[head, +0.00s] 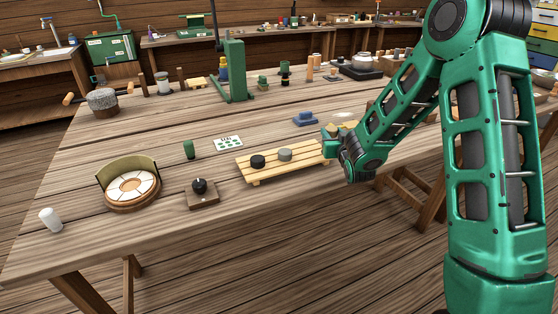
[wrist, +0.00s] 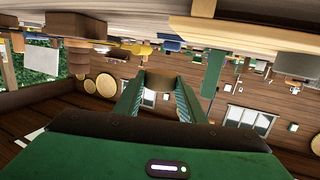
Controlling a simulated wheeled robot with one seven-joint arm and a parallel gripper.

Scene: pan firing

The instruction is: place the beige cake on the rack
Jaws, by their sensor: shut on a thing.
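The rack (head: 268,176) is a pale slatted wooden stand near the table's front edge. A black cake (head: 257,161) and a grey cake (head: 285,154) sit on its left and middle parts. My gripper (head: 331,146) is at the rack's right end, low and pointing left. In the wrist view my gripper (wrist: 160,84) has both green fingers closed on a tan-brown piece (wrist: 160,80), which I take to be the beige cake. In the head view the cake is hidden by my gripper, so I cannot tell whether it touches the rack.
A blue block (head: 305,119) and a tan board (head: 347,126) lie behind the rack. A knobbed wooden block (head: 201,194), a round segmented dish (head: 132,188) and a white cylinder (head: 50,219) stand to the left. A dotted card (head: 228,143) lies behind. The front table edge is close.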

